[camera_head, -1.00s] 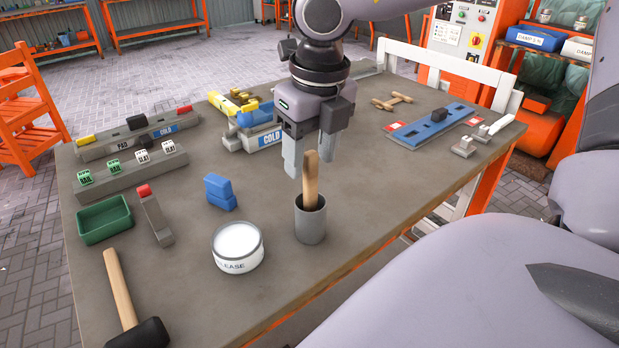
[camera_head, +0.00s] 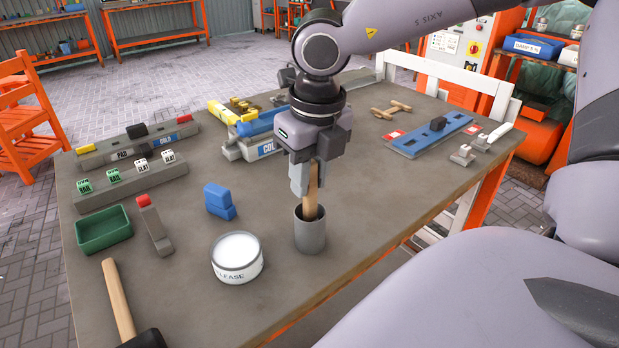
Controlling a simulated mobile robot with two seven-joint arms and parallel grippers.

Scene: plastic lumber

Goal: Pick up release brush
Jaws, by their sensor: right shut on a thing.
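The release brush (camera_head: 312,200) stands in a grey cup (camera_head: 310,236) near the front right edge of the table. Only its wooden handle shows; its lower end is hidden inside the cup. My right gripper (camera_head: 308,184) points down above the cup and is shut on the upper part of the handle. A round white-filled tin (camera_head: 237,257) marked "RELEASE" stands to the left of the cup. My left gripper is not in view.
A blue block (camera_head: 219,201) sits left of the cup. A mallet (camera_head: 124,302), a green tray (camera_head: 104,229) and a red-topped grey bar (camera_head: 154,226) lie further left. A blue fixture (camera_head: 432,135) is at the right. The table between them is bare.

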